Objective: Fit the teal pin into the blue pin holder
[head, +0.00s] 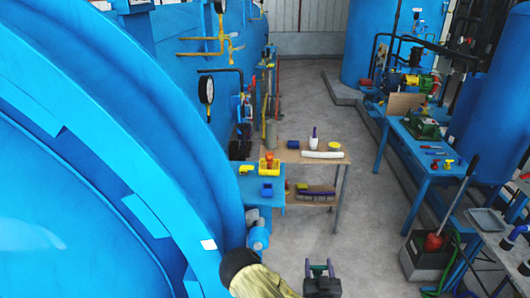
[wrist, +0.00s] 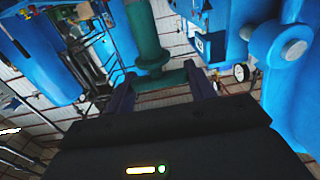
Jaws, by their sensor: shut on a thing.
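My gripper (head: 320,268) is low in the head view, over the floor, right of and nearer than the small blue table. In the wrist view its two dark fingers (wrist: 161,84) are shut on the teal pin (wrist: 147,47). The pin shows as a dark teal shaft with wider collars, reaching away from the fingers toward the top of the picture. A small blue block, apparently the blue pin holder (head: 267,190), sits on the blue table, well apart from my gripper.
The blue table (head: 277,205) also bears a yellow holder with a red-orange piece (head: 269,165). A wooden bench (head: 329,156) with a white bottle (head: 314,139) stands behind. The large blue vessel (head: 110,130) fills the left.

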